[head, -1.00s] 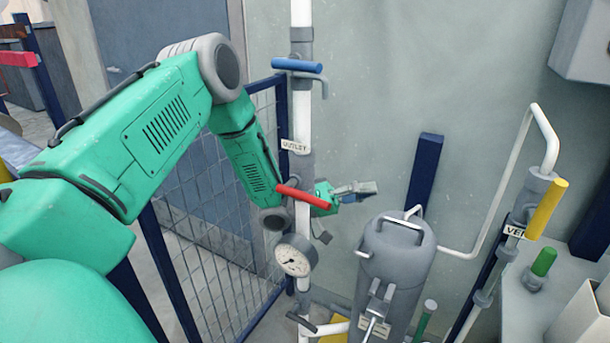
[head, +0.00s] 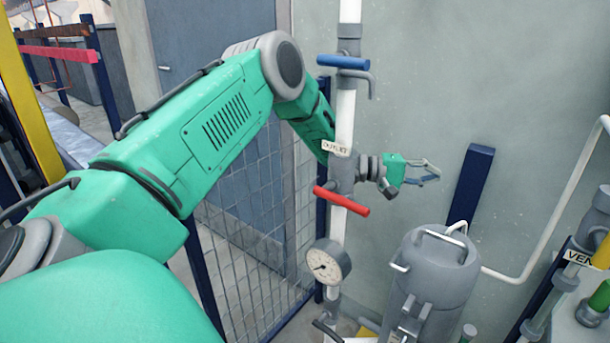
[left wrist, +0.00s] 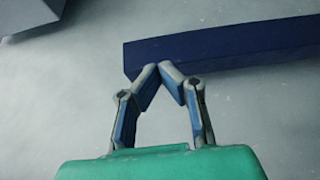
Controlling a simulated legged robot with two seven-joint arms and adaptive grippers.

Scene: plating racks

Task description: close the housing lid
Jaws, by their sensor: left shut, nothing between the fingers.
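The grey cylindrical housing (head: 428,282) stands at the lower right of the head view. Its domed grey top, with a bar handle (head: 445,237), sits on the body; I cannot tell whether the lid is fully seated. A grey fitting (head: 408,312) shows on its front, cut by the frame's lower edge. My left gripper (head: 437,172) is above the housing top in the picture, in front of the wall and apart from the housing. In the left wrist view its fingertips (left wrist: 158,72) meet, empty, before a dark blue bar (left wrist: 225,47). My right gripper is out of view.
A white vertical pipe (head: 346,110) with a blue handle (head: 342,62), red handle (head: 341,201) and gauge (head: 326,262) stands left of the housing. A mesh fence (head: 255,210) is behind my arm. The dark blue post (head: 470,185) is behind the housing.

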